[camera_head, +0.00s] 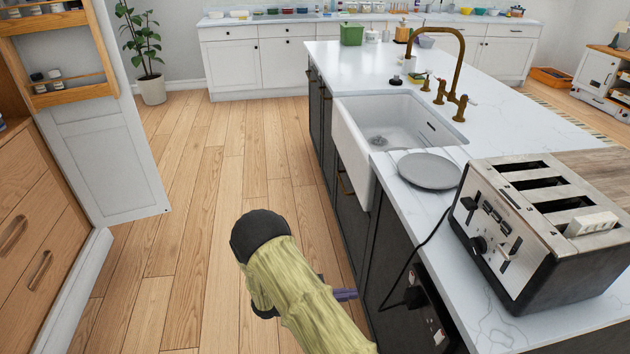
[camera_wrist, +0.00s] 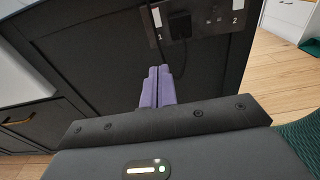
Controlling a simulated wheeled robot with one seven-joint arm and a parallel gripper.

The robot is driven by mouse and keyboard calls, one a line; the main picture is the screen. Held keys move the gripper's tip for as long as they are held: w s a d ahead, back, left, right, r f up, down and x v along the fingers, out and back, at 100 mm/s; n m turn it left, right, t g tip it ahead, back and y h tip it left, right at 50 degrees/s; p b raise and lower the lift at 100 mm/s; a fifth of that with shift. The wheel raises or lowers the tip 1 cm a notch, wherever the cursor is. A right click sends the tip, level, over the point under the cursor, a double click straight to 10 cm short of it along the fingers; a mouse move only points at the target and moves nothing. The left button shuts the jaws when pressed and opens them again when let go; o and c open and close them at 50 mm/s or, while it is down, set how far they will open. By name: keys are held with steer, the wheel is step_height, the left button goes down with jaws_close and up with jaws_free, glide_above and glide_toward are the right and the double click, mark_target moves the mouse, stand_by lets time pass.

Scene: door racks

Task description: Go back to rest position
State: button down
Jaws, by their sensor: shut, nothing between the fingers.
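My gripper (camera_wrist: 158,88) shows in the wrist view with its two purple fingers together and nothing between them. It faces the dark side panel (camera_wrist: 95,75) of the kitchen island, below a black socket plate (camera_wrist: 200,22) with a cable. In the head view my arm reaches in from the bottom, and a purple finger tip (camera_head: 345,294) shows beside the island's dark cabinets. Most of the gripper is hidden behind my arm there.
The white island top (camera_head: 510,120) holds a toaster (camera_head: 545,225), a grey plate (camera_head: 430,170) and a sink (camera_head: 385,125). An open white door (camera_head: 105,165) with racks stands at the left, by wooden drawers (camera_head: 30,240). The wooden floor (camera_head: 190,200) between is clear.

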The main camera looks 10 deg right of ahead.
steer(key=s+r+m+y+p, duration=0.4)
steer(key=r+m+y, duration=0.1)
steer(key=r, duration=0.4)
steer(key=s+r+m+t+y+p, duration=0.1)
steer(key=s+r+m+y+p, duration=0.2)
steer(key=r+m+y, duration=0.3)
steer(key=s+r+m+t+y+p, duration=0.1)
steer(key=s+r+m+y+p, duration=0.3)
steer(key=r, duration=1)
steer(key=s+m+y, duration=0.1)
steer(key=m+y, duration=0.1)
steer(key=m, duration=0.1)
steer(key=shift+a+p, duration=0.15)
steer(key=shift+p, duration=0.2)
steer(key=shift+w, duration=0.1)
